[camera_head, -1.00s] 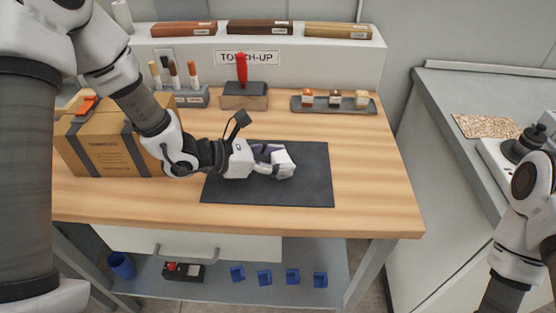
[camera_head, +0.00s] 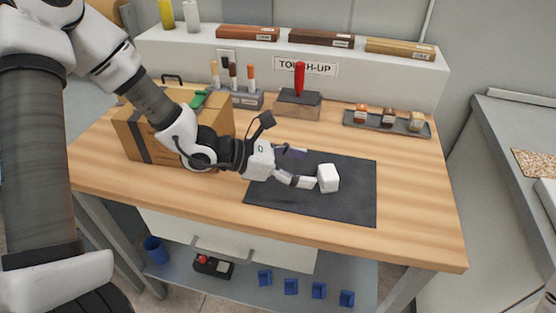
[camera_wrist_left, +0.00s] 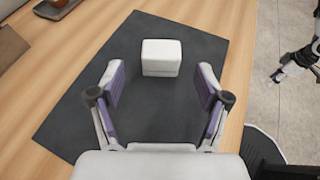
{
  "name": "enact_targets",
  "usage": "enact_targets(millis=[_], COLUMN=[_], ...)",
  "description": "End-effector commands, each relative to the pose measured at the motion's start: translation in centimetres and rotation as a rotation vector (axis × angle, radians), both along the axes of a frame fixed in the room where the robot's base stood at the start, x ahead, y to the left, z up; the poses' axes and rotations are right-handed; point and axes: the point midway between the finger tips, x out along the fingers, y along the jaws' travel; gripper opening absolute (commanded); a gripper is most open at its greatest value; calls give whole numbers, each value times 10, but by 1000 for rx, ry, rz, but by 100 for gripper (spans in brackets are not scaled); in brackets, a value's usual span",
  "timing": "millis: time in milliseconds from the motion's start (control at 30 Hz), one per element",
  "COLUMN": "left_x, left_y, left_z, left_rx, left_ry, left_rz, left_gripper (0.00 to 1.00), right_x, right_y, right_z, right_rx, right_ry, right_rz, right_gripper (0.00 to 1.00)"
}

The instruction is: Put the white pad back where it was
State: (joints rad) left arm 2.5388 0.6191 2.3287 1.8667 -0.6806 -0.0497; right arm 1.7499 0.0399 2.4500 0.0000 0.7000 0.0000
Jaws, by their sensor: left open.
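The white pad (camera_head: 328,178), a small rounded block, rests on the dark mat (camera_head: 352,207) on the wooden bench. It also shows in the left wrist view (camera_wrist_left: 161,57), on the mat just beyond the fingertips. My left gripper (camera_head: 303,167) is open and empty, low over the mat and to the left of the pad. In the left wrist view its two purple-lined fingers (camera_wrist_left: 160,85) are spread wide, with a clear gap before the pad. My right gripper (camera_wrist_left: 281,75) shows small at the right edge of the left wrist view; its jaw state is unclear.
A cardboard box (camera_head: 160,145) stands at the left, under my left arm. Behind are a marker holder (camera_head: 245,99), a block with a red-handled tool (camera_head: 298,105) and a tray of small jars (camera_head: 387,124). The bench right of the mat is clear.

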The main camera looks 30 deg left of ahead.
Motion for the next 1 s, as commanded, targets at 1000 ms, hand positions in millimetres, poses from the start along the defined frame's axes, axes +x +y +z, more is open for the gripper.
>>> enact_targets(millis=[1000], left_x=[-37], left_y=[46], left_z=[23], left_rx=[2], left_ry=[1], left_rz=[-1], left_gripper=[76], right_x=[0], right_y=[0], right_z=[22], right_rx=[0], right_ry=[-1], right_rz=[0], right_gripper=[40])
